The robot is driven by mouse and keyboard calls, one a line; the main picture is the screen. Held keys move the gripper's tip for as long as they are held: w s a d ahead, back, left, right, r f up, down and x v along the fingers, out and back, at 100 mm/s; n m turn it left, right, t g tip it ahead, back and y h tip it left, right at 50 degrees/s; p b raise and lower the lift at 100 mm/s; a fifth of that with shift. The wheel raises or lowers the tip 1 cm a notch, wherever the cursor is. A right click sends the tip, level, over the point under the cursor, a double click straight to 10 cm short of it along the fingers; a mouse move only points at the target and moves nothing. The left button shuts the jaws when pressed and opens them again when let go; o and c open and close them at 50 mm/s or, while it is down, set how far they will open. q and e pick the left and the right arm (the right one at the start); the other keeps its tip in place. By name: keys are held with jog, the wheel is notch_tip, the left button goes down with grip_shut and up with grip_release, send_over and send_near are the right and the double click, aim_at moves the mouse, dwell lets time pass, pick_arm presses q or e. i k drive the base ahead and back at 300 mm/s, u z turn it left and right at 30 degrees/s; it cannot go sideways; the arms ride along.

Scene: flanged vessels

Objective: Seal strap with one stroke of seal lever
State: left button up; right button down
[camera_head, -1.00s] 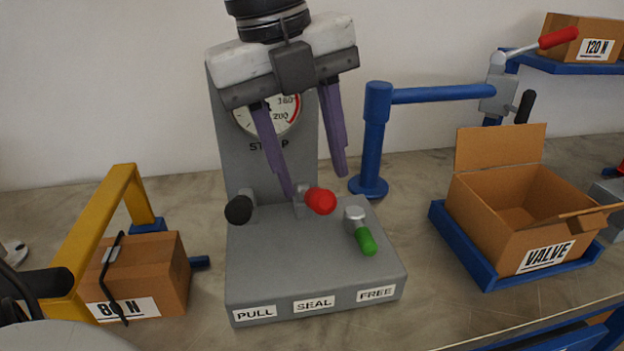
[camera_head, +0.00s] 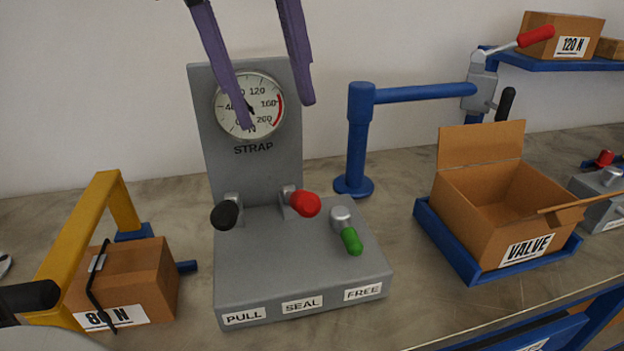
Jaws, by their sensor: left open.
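The grey strap machine (camera_head: 318,260) stands on the bench with labels PULL, SEAL and FREE along its front. The seal lever has a red knob (camera_head: 306,204) and points toward me and a little right. The pull lever has a black knob (camera_head: 225,215) to its left; the free lever has a green grip (camera_head: 351,241) to its right. A round gauge (camera_head: 262,100) sits on the upright plate. My left gripper (camera_head: 277,115) is open and empty, its purple fingers in front of the gauge, above and apart from the red knob. My right gripper is not seen.
A box (camera_head: 125,285) marked 80 N with a black strap sits under a yellow arch (camera_head: 80,235) at left. A blue post (camera_head: 358,140) with a crossbar stands behind. An open VALVE carton (camera_head: 480,220) sits in a blue tray (camera_head: 445,245) at right.

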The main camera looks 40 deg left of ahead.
aim_at(348, 234)
jog(key=k, duration=2)
